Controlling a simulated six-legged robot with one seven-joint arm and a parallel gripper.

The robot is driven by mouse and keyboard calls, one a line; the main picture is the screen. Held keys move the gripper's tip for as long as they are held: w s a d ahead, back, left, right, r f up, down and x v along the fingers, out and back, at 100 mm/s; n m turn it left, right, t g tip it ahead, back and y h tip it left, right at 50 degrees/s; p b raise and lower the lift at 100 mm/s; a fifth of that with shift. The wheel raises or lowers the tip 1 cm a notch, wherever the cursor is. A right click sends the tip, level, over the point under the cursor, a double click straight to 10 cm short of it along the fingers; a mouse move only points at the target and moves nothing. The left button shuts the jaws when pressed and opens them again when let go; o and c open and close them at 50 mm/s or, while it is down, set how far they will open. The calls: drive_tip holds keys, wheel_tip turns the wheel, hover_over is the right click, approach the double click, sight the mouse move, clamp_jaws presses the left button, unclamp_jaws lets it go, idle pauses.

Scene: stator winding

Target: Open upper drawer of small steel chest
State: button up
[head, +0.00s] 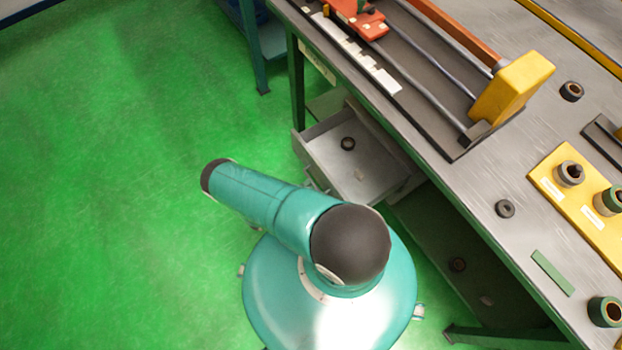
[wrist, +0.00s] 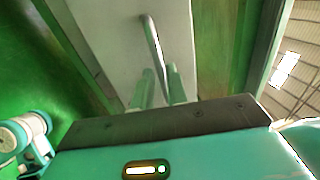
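The small steel chest (head: 403,158) stands under the workbench. Its upper drawer (head: 318,133) is pulled out, and its open inside shows a dark ring (head: 347,143) on the bottom. In the wrist view the pale drawer front (wrist: 105,35) fills the upper middle, with a bar handle (wrist: 152,35) on it. My gripper (wrist: 160,72) has its two fingers close on either side of the handle and appears shut on it. In the head view my arm hides the gripper, the handle and much of the chest's lower part.
The workbench (head: 480,190) runs along the right, with its leg (head: 296,85) beside the drawer. A yellow block (head: 512,88) and a yellow plate (head: 560,190) with rings are on top. A lower shelf (head: 450,240) is under it. The green floor (head: 110,200) at left is clear.

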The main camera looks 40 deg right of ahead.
drive_tip(key=v, duration=1)
drive_tip(key=shift+a, duration=0.3)
drive_tip(key=w+a+r+m+g+y, duration=0.2)
drive_tip(key=w+r+m+y, duration=0.1)
drive_tip(key=w+r+m, duration=0.4)
drive_tip(key=w+a+r+m+g+y, duration=0.1)
drive_tip(key=w+a+r+m+y, duration=0.15)
drive_tip(key=w+r, duration=0.55)
wheel_tip(320, 180, up, 23)
drive_tip(key=m+y, duration=0.6)
drive_tip(key=m, duration=0.2)
drive_tip(key=s+r+m+t+y, duration=0.2)
drive_tip(key=s+r+m, duration=0.15)
drive_tip(key=r, duration=0.55)
drive_tip(key=s+r+m+t+y, duration=0.2)
drive_tip(key=r+m+y, duration=0.15)
drive_tip(key=r, duration=0.55)
drive_tip(key=s+a+r+m+t+y, duration=0.2)
drive_tip(key=s+r+m+t, duration=0.5)
drive_tip(key=s, duration=0.7)
wheel_tip(320, 180, up, 4)
drive_tip(key=m+y, duration=0.1)
drive_tip(key=m, duration=0.1)
drive_tip(key=shift+s+f+m+t, duration=0.15)
drive_tip(key=shift+m+t, duration=0.2)
drive_tip(key=shift+t, duration=0.05)
